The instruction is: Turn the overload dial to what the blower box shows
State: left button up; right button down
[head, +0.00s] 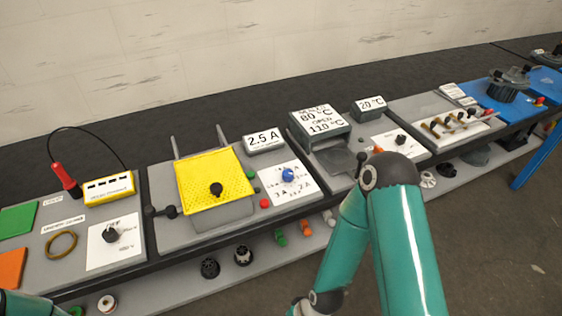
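The overload dial appears to be the blue knob (288,175) on a white plate (268,185) with printed amp marks, right of a yellow mesh guard. The marks are too small to read fully, and the knob's pointing direction is not clear. A grey box with a white label (263,141) reading "2.5 A" stands behind the plate. I cannot tell which box is the blower box. My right arm bends in front of the bench at the right, with its wrist at the bottom edge; its gripper is out of view. Only a bit of my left arm shows at the bottom left.
The yellow mesh guard (213,184) with a black knob stands left of the dial. A grey box (319,122) with temperature labels and a "20 °C" box (369,106) stand to the right. Green and red buttons (264,203) sit beside the plate. Loose parts lie on the lower shelf.

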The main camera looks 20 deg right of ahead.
aim_at(287, 174)
jog(key=u, duration=0.8)
jog(key=k, duration=1.05)
jog(key=z, duration=0.75)
jog(key=i, duration=1)
jog(key=z, duration=0.05)
